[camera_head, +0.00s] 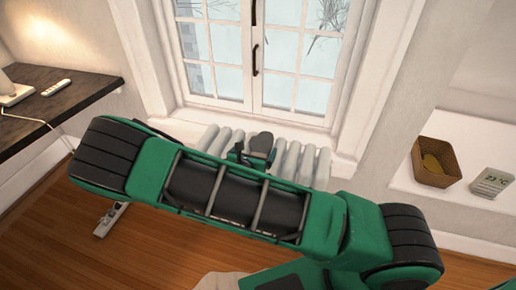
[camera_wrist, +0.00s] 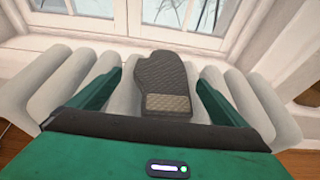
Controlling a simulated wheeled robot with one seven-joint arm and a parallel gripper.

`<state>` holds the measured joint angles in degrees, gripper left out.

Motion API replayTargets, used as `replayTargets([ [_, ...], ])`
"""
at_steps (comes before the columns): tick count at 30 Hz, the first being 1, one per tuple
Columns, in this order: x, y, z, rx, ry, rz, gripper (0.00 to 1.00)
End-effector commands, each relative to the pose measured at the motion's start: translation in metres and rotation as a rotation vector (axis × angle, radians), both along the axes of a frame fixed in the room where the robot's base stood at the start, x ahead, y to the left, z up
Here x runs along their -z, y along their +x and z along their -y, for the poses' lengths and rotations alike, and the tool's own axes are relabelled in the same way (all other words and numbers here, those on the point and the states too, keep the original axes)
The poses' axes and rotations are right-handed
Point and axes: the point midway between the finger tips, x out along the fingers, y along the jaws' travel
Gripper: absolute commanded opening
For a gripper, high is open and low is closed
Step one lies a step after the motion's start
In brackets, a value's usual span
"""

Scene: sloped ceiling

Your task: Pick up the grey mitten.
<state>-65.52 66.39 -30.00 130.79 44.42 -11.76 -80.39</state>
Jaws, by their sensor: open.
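The grey mitten (camera_wrist: 162,75) lies on top of the pale ribbed radiator (camera_wrist: 70,70) below the window. My gripper (camera_wrist: 160,72) is open, with one green finger on each side of the mitten and a gap on both sides. The near edge of the cuff meets the dark edge of my gripper in the picture; I cannot tell whether they touch. In the head view the mitten (camera_head: 262,145) shows just beyond my arm, which hides most of the gripper.
The window (camera_head: 262,60) stands behind the radiator. A dark desk (camera_head: 60,95) with a small white remote (camera_head: 56,87) is at the left. A wicker basket (camera_head: 434,163) and a small temperature display (camera_head: 491,183) stand on a white ledge at the right.

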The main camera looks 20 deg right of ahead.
Motion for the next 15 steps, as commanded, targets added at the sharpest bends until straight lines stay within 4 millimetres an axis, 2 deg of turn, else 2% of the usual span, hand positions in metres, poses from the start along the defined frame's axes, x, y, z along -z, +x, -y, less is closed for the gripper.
replayTargets([
  [6,0.009,0.022,0.017,0.002,-0.001,0.000,0.97],
  [13,0.009,0.024,0.017,0.000,0.000,0.000,0.97],
  [14,0.009,0.024,0.017,0.000,0.000,0.000,0.92],
  [15,0.009,0.024,0.017,0.000,0.000,0.000,0.83],
])
